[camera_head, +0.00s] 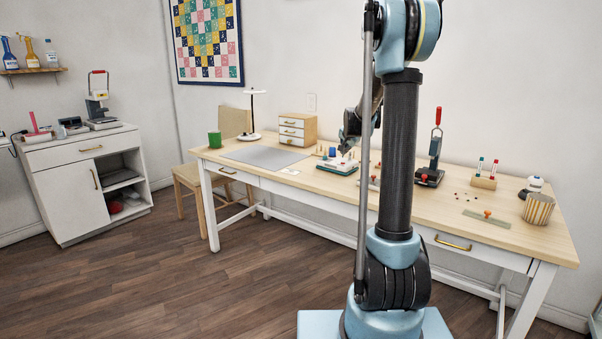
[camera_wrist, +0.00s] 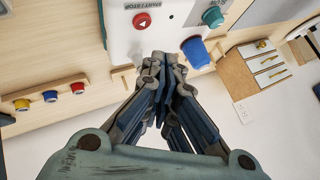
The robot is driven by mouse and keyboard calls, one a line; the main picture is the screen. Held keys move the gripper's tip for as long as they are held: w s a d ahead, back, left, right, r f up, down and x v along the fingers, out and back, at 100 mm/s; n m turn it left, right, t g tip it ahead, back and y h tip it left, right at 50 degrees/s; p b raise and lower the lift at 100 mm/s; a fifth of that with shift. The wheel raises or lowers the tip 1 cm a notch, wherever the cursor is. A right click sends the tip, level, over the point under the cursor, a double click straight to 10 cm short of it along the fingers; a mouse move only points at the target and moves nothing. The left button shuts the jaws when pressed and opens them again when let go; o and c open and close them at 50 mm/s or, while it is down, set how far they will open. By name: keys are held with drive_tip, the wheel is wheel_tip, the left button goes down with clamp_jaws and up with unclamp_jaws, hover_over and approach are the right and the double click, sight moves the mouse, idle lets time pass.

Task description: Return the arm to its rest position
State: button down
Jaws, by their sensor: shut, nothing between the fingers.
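My arm rises from its base in the middle of the head view and reaches over the long wooden table (camera_head: 455,212). My gripper (camera_head: 346,146) is over the table's back middle, pointing down near a small device with a dark green base (camera_head: 338,167). In the wrist view my gripper (camera_wrist: 165,62) is shut, with its fingertips together and nothing between them. Just beyond the fingertips is a white machine (camera_wrist: 155,40) with a red button (camera_wrist: 142,20), a teal knob (camera_wrist: 212,16) and a blue cylinder (camera_wrist: 195,52). Whether the fingertips touch it I cannot tell.
A red-handled press (camera_head: 432,160) and a striped cup (camera_head: 538,208) stand on the right. A rack with coloured spools (camera_wrist: 50,96) lies left in the wrist view.

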sight(345, 163)
drive_tip(key=shift+f, duration=1.35)
drive_tip(key=shift+s+f, duration=0.1)
drive_tip(key=shift+f, duration=0.05)
idle(0.4)
drive_tip(key=shift+f, duration=0.2)
